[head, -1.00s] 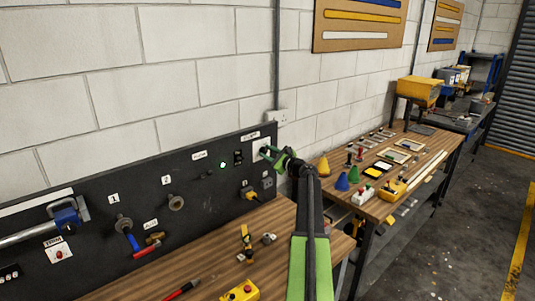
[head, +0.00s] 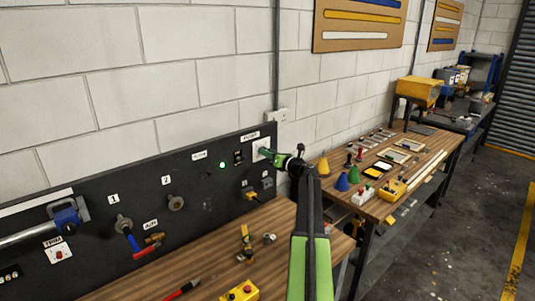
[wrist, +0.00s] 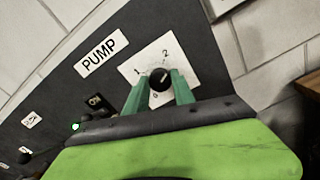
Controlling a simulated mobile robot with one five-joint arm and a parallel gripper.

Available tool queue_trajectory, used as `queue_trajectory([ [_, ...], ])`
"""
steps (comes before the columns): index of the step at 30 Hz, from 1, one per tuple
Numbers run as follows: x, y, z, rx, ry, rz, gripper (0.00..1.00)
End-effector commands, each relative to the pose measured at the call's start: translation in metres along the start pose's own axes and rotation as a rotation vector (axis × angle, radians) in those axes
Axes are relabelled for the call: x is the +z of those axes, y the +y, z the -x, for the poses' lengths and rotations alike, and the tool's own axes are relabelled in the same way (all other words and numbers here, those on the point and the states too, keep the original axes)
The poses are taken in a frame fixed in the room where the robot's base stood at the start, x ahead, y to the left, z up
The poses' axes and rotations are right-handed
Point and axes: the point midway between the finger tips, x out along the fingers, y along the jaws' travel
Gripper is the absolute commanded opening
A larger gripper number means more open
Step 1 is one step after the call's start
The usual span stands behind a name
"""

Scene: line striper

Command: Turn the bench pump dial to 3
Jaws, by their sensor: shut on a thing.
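The pump dial is a black round knob (wrist: 160,77) on a white square plate (wrist: 141,64), beneath a PUMP label (wrist: 102,52) in the wrist view. The marks 0, 1 and 2 show around it; no 3 can be made out, and the right finger covers part of the plate. The knob's pointer setting is too small to read surely. My gripper (wrist: 158,80) has its green fingers on either side of the knob, shut on it. In the head view my gripper (head: 267,153) is at the right end of the black panel, mostly hiding the dial.
The black panel (head: 93,182) carries valves, a green light (head: 223,165) and switches. Below it, the wooden bench (head: 200,262) holds small fittings and a yellow button box (head: 240,292). A second bench to the right holds coloured cones and trays. Open floor lies at the right.

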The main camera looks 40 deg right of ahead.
Motion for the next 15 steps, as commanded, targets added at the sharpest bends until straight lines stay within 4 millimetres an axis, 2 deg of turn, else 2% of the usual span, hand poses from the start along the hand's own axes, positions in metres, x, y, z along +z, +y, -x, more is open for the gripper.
queue_trajectory([
  [15, -0.0014, -0.0006, 0.0005, 0.000, 0.003, -0.487, 0.00],
])
